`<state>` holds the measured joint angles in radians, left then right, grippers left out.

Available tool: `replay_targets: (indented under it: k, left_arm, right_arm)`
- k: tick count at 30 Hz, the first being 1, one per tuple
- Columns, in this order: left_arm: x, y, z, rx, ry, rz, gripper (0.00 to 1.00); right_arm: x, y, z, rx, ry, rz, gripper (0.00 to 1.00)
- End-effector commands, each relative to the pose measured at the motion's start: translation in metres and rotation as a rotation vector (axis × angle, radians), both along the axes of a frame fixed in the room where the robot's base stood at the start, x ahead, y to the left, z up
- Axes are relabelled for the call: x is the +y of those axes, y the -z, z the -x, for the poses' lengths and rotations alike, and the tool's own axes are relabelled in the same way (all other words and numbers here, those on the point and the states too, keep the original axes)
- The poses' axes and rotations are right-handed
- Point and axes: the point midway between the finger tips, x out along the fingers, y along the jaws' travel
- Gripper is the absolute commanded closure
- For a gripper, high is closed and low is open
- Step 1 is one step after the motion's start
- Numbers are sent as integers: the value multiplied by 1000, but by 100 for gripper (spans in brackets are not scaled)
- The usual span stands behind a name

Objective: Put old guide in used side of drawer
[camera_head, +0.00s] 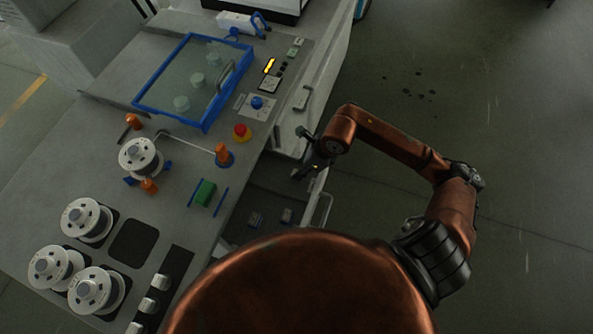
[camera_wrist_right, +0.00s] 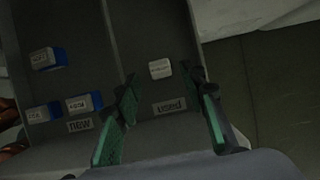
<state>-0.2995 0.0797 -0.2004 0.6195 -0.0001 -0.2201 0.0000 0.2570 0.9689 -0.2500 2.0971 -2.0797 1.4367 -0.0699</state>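The open drawer (camera_wrist_right: 148,30) is split by a divider into a side labelled "new" on the left and a side labelled "used" on the right. In the right wrist view, a small pale block with unreadable writing, which looks like the old guide (camera_wrist_right: 160,68), lies in the used side, beyond the "used" label (camera_wrist_right: 170,107). My right gripper (camera_wrist_right: 168,88) is open above that side, its green-padded fingers apart with nothing between them. In the head view the right gripper (camera_head: 312,163) is over the drawer (camera_head: 262,205) by the machine's edge. My left gripper is out of view.
Several blue-and-white boxes (camera_wrist_right: 78,104) lie in the new side. The machine top (camera_head: 60,165) holds white spools (camera_head: 88,218), a blue-framed clear cover (camera_head: 196,80), a red button (camera_head: 242,131) and a green block (camera_head: 205,192). Open floor (camera_head: 500,130) lies to the right.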

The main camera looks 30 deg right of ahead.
Motion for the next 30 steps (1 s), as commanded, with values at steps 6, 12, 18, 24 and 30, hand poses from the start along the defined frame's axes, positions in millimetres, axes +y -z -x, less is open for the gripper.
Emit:
replay_targets:
  k: [6,12,18,24,30]
  left_arm:
    - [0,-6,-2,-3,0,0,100]
    - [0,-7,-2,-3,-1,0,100]
    - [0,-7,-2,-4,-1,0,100]
    - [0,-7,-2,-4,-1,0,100]
    - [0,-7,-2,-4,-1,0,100]
  right_arm:
    - [-12,-41,12,-1,-1,4,62]
    - [-16,-58,18,0,1,1,62]
    - [-17,-61,19,2,1,0,62]
    - [-15,-61,19,1,0,-7,62]
    - [49,-76,30,-13,-21,-267,62]
